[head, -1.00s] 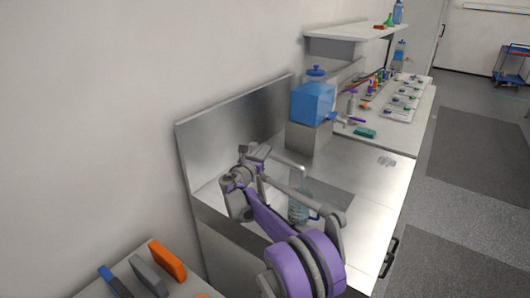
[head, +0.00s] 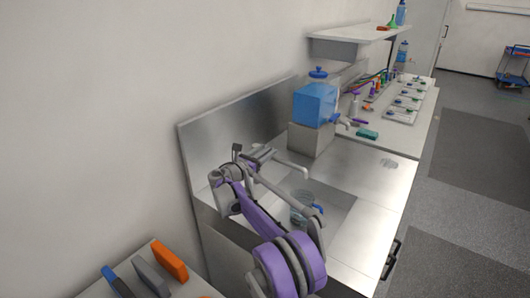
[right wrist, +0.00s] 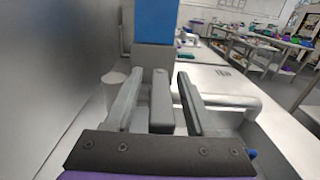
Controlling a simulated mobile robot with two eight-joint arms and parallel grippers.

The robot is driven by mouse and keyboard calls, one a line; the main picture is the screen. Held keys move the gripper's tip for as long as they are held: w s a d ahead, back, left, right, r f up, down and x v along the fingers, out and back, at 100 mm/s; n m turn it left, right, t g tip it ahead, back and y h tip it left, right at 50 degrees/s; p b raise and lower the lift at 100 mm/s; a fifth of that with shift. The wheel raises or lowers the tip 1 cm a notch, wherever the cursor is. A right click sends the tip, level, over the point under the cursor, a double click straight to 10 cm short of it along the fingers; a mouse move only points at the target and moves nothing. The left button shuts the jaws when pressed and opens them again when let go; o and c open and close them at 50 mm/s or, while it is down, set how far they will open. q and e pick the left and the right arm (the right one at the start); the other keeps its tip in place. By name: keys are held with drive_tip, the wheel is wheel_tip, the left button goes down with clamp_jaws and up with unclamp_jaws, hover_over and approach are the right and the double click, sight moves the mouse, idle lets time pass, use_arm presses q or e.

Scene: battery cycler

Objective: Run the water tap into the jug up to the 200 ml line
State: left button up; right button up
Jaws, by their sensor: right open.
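The jug (head: 299,212), clear with a blue handle, stands in the sink basin below the end of the tap spout (head: 290,168). My right arm partly hides it, and its water level cannot be read. My right gripper (head: 260,156) is at the tap's base, left of the spout. In the right wrist view its open fingers (right wrist: 158,92) stand either side of a grey bar (right wrist: 162,105), which looks like the tap lever, with gaps on both sides. The pale spout (right wrist: 230,92) runs to the right there. No water stream is visible. My left gripper is out of view.
A steel splashback (head: 235,120) rises close behind the tap. A blue water container (head: 315,104) stands on a grey block beyond the sink. The steel counter (head: 370,180) right of the block is mostly clear.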

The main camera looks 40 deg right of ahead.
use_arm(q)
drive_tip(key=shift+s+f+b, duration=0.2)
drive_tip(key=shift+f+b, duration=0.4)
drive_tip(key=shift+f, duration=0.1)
use_arm(e)
drive_tip(key=v, duration=1)
drive_tip(key=shift+a, duration=0.35)
drive_tip(key=shift+s, duration=0.15)
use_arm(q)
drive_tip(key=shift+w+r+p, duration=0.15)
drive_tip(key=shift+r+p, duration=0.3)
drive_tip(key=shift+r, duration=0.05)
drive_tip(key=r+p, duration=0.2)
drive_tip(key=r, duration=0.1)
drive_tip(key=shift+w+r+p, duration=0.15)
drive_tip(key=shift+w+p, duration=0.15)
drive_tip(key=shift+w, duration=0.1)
use_arm(e)
drive_tip(key=s+a+f+m+y, duration=0.4)
drive_tip(key=s+a+m, duration=0.3)
drive_tip(key=s, duration=0.5)
drive_tip(key=s+a+f+m+y, duration=0.5)
drive_tip(key=s+a+m+y, duration=0.2)
drive_tip(key=s, duration=0.5)
drive_tip(key=s+a+f+m+y, duration=0.4)
drive_tip(key=s+a+m+y, duration=0.2)
drive_tip(key=s+a, duration=0.4)
drive_tip(key=shift+s+a+f+m+t, duration=0.2)
drive_tip(key=shift+s+m+t, duration=0.25)
drive_tip(key=shift+s, duration=0.6)
